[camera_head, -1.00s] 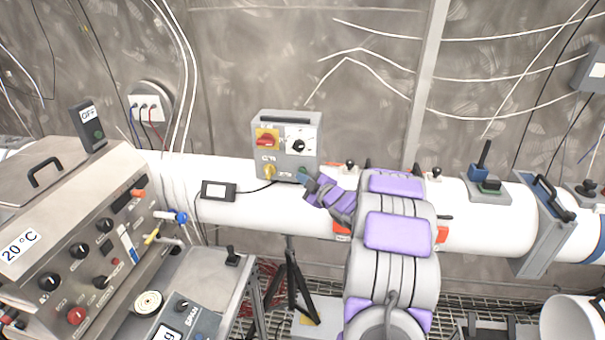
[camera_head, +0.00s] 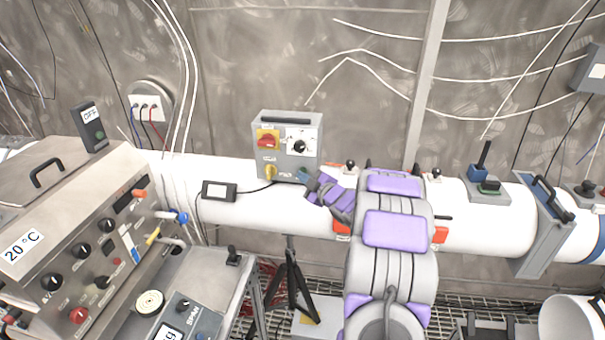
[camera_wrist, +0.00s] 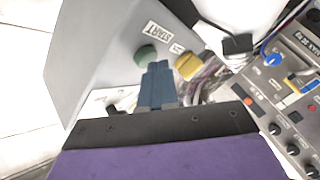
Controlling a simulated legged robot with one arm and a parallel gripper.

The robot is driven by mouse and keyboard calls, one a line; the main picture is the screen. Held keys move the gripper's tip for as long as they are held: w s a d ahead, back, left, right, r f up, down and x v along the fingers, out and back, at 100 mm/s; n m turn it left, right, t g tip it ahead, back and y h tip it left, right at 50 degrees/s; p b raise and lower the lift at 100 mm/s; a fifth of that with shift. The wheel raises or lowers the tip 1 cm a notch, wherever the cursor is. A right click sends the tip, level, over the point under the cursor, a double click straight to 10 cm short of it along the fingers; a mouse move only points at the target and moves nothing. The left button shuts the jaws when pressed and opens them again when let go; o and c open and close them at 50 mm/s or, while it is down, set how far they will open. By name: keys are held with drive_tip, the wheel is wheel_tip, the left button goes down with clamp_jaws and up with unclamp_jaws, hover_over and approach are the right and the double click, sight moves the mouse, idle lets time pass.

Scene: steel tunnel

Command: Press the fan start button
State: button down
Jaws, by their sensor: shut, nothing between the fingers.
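The fan control box (camera_head: 286,150) is grey and stands on the white pipe. It has a red switch (camera_head: 267,140), a black dial (camera_head: 299,146) and a yellow knob (camera_head: 270,172). In the wrist view the green round button (camera_wrist: 146,55) sits on the box's grey face near a START label (camera_wrist: 157,32); the yellow knob (camera_wrist: 187,66) is to its right. My gripper (camera_wrist: 158,67) is shut and empty, its blue-grey fingertips just below and right of the green button. I cannot tell whether they touch it. In the head view the gripper (camera_head: 308,184) is at the box's lower right corner.
A console (camera_head: 90,255) with knobs and a 20 °C label fills the left, and a cart with a SPAN device (camera_head: 187,318) stands beside it. A black tripod (camera_head: 291,280) stands below the pipe. A small black display (camera_head: 218,190) is on the pipe.

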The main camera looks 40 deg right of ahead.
drive_tip(key=shift+w, duration=0.1)
idle(0.3)
drive_tip(key=shift+s+a+r+b, duration=0.1)
drive_tip(key=shift+s+a+b, duration=0.2)
drive_tip(key=shift+s+a, duration=0.15)
idle(0.3)
drive_tip(key=s+a+b, duration=0.3)
drive_tip(key=a, duration=0.1)
drive_tip(key=shift+s+a, duration=0.35)
drive_tip(key=shift+s, duration=0.05)
idle(0.4)
drive_tip(key=shift+w, duration=0.1)
idle(0.4)
